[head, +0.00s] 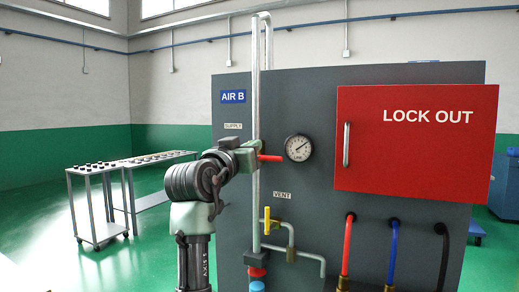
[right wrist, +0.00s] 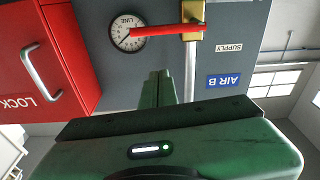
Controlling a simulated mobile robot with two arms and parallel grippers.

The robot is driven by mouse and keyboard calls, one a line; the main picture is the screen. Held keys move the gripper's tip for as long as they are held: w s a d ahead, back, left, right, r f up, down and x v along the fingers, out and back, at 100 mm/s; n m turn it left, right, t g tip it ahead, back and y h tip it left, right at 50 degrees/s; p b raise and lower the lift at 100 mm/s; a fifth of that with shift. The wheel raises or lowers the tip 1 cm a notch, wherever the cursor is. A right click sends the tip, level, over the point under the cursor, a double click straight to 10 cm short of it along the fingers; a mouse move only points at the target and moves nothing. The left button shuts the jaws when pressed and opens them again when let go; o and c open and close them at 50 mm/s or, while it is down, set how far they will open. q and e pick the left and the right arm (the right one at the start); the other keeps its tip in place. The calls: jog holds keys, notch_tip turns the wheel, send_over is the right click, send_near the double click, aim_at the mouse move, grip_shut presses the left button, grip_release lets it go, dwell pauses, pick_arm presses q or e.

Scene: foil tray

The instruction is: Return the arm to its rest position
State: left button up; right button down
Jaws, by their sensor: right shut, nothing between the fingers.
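My right gripper (head: 247,159) is in front of the grey panel (head: 330,110), at the vertical pipe under the SUPPLY label (head: 233,126). In the right wrist view its green fingers (right wrist: 158,86) are together with nothing between them. The red SUPPLY valve lever (head: 271,158) lies horizontal, pointing right toward the gauge. It also shows in the right wrist view (right wrist: 155,31), just beyond the fingertips and apparently clear of them. The gripper hides the valve body in the head view. My left gripper is out of view.
A round pressure gauge (head: 299,148) and a red LOCK OUT box (head: 416,150) with a handle (head: 346,145) stand right of the gripper. A yellow VENT lever (head: 267,220) points up below. Red, blue and black hoses hang lower right. Open green floor (head: 40,225) and carts (head: 97,205) lie left.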

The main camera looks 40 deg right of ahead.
jog(key=shift+v, duration=0.95)
jog(key=shift+w, duration=0.1)
jog(key=shift+r, duration=0.1)
